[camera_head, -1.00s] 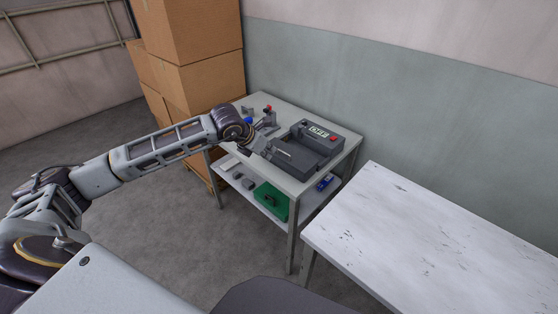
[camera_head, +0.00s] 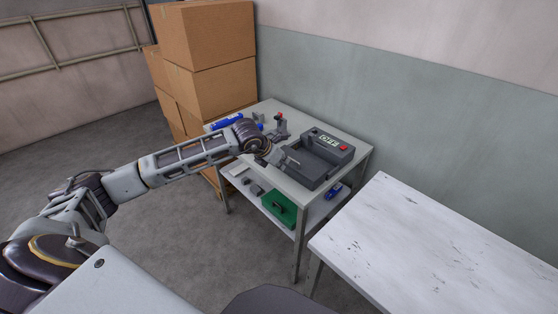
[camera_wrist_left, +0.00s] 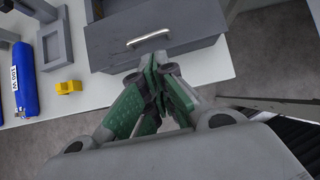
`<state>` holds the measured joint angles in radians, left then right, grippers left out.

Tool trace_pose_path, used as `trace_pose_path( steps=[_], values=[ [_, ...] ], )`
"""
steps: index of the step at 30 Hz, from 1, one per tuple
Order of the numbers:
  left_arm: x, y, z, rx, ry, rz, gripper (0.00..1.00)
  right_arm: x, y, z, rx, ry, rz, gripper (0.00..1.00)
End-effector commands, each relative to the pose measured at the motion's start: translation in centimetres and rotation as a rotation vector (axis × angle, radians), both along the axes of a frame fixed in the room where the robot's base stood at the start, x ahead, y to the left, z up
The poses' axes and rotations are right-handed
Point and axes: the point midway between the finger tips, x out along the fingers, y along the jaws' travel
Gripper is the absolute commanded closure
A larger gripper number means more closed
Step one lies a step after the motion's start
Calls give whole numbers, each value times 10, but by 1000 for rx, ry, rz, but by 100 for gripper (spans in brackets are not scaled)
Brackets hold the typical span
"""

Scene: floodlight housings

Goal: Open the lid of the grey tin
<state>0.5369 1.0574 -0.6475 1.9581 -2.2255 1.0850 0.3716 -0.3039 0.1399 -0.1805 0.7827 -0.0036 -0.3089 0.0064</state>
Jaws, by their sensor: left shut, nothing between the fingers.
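A dark grey box-like unit (camera_head: 312,170) with an open-topped front part, a display and a red button stands on the small table. In the left wrist view its grey front (camera_wrist_left: 110,45) carries a silver bar handle (camera_wrist_left: 148,37). I cannot tell for sure whether this is the grey tin; no separate lid can be made out. My left gripper (camera_head: 280,158) is beside the unit's front. In the left wrist view its green-padded fingers (camera_wrist_left: 157,66) are shut and empty, just short of the handle. My right gripper is out of view.
A blue cylinder (camera_wrist_left: 21,78) and a yellow block (camera_wrist_left: 68,87) lie left of the unit. A green case (camera_head: 279,207) and small grey items sit on the lower shelf. Cardboard boxes (camera_head: 210,90) stand behind left. The white table (camera_head: 430,240) at right is bare.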

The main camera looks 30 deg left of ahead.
Motion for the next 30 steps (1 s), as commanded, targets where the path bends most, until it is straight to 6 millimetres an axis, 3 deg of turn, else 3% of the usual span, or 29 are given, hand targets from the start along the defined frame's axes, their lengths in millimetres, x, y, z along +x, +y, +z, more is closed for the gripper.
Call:
trace_pose_path(
  steps=[15, 30],
  values=[
    [30, -10, -42, -2, -1, 0, 100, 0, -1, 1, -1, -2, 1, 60],
    [34, -11, -47, 0, 0, 0, 100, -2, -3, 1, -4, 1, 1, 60]
  ],
)
